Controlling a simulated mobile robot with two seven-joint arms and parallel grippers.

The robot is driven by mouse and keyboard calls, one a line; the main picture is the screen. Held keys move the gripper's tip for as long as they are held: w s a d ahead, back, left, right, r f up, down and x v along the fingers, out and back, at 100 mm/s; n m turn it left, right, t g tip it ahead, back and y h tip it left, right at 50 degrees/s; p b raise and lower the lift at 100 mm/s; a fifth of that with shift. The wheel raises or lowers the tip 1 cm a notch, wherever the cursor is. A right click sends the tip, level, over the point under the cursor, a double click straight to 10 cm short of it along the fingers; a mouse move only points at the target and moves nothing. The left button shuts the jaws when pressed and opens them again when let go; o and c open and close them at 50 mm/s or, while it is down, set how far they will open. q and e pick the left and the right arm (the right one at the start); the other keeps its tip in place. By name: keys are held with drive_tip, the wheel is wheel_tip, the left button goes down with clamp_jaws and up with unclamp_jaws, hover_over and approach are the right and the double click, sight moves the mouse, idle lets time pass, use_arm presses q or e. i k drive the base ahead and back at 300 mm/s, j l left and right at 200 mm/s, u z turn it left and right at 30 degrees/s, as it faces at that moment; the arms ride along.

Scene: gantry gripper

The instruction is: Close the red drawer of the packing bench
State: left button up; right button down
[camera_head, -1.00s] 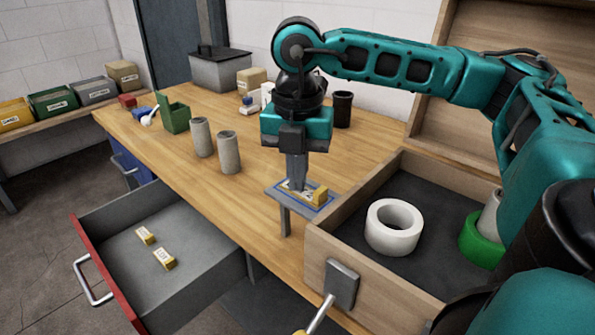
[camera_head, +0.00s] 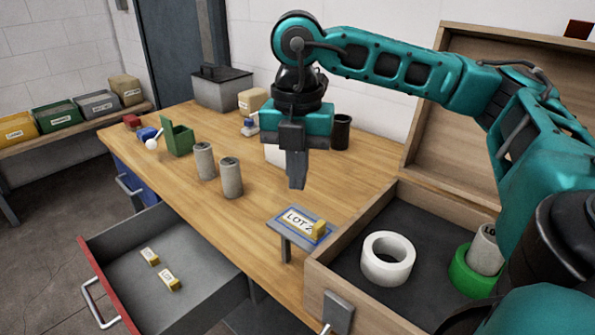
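The red drawer (camera_head: 110,291) of the packing bench (camera_head: 262,195) is pulled out at the lower left. Its red front faces left and has a silver handle (camera_head: 92,302). Two small yellow labelled blocks (camera_head: 169,280) lie on its grey floor. My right gripper (camera_head: 297,184) points down above the bench top, to the right of and well apart from the drawer. Its fingers look edge-on, so I cannot tell whether they are open. My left gripper is not in view.
A small plate with a LOT label (camera_head: 298,222) and a yellow block (camera_head: 319,229) sits at the bench edge. A wooden case (camera_head: 352,215) with a white tape roll (camera_head: 388,258) stands at the right. Two grey cylinders (camera_head: 231,178) stand on the bench. Floor left of the drawer is clear.

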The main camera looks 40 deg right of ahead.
sight(213, 286)
drive_tip(key=k+j, duration=0.75)
drive_tip(key=j, duration=0.2)
